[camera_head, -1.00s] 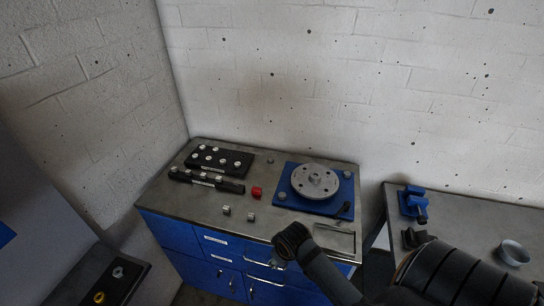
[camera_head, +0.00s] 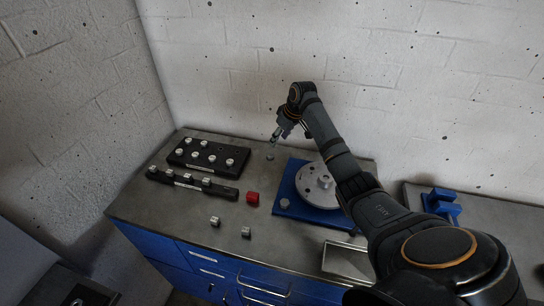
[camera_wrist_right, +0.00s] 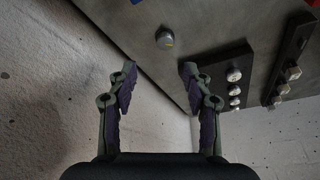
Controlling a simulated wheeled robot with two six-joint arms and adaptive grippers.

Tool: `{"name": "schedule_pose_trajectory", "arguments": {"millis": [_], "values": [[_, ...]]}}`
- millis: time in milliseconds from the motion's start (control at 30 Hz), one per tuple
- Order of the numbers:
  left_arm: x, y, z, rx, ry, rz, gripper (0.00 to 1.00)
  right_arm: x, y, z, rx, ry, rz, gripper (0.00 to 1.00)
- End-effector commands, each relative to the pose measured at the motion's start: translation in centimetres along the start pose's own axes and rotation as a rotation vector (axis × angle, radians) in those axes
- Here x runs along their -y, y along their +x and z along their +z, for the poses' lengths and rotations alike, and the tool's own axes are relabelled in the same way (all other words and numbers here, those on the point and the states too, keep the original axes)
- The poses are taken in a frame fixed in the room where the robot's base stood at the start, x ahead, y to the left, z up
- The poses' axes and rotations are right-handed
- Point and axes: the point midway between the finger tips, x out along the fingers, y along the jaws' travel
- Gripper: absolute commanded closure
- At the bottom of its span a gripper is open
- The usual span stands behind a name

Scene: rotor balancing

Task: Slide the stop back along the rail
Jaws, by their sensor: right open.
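A narrow black rail (camera_head: 190,184) carrying several small silver pieces lies on the left of the grey bench top. A red block (camera_head: 253,197) sits just past its right end. I cannot tell which piece is the stop. In the right wrist view the rail (camera_wrist_right: 290,62) is at the upper right, partly cut off. My right gripper (camera_head: 276,137) is open and empty above the bench's back edge, near a lone silver knob (camera_head: 271,156). The knob also shows in the right wrist view (camera_wrist_right: 165,38), beyond the open fingers (camera_wrist_right: 157,74). My left gripper is not in view.
A black board (camera_head: 208,155) with several silver knobs lies behind the rail. A blue plate (camera_head: 288,192) bears a grey disc (camera_head: 316,186), partly hidden by my right arm. Two small silver pieces (camera_head: 215,221) stand near the front. The wall (camera_head: 230,60) rises close behind.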

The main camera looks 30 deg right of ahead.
Motion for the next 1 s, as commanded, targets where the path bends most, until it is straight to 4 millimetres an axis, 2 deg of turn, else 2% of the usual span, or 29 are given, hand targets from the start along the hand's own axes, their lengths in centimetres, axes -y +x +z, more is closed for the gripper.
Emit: {"name": "schedule_pose_trajectory", "arguments": {"millis": [33, 200, 333, 467, 600, 700, 833, 1000], "values": [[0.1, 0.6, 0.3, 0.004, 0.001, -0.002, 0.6, -0.1, 0.4, 0.1, -0.004, 0.0, 0.001, 0.5], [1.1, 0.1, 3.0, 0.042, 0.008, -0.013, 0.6, -0.1, 0.3, -0.1, -0.004, 0.0, 0.0, 0.5], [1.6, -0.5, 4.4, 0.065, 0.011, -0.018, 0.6, 0.0, 1.9, -0.1, -0.002, 0.003, -0.003, 0.5], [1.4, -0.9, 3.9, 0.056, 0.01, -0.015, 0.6, 0.1, 4.8, -0.1, -0.001, 0.004, -0.004, 0.5], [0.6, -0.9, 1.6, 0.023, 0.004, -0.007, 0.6, 0.1, 7.8, -0.1, -0.002, 0.002, -0.002, 0.5], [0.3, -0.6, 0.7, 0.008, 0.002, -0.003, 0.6, 0.0, 9.3, -0.1, -0.003, 0.002, -0.001, 0.5], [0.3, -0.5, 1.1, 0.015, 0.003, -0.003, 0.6, 0.0, 10.4, -0.1, -0.004, 0.001, 0.001, 0.5], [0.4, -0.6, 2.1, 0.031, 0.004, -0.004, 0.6, 0.0, 10.7, -0.1, -0.003, 0.0, 0.002, 0.5]]}}
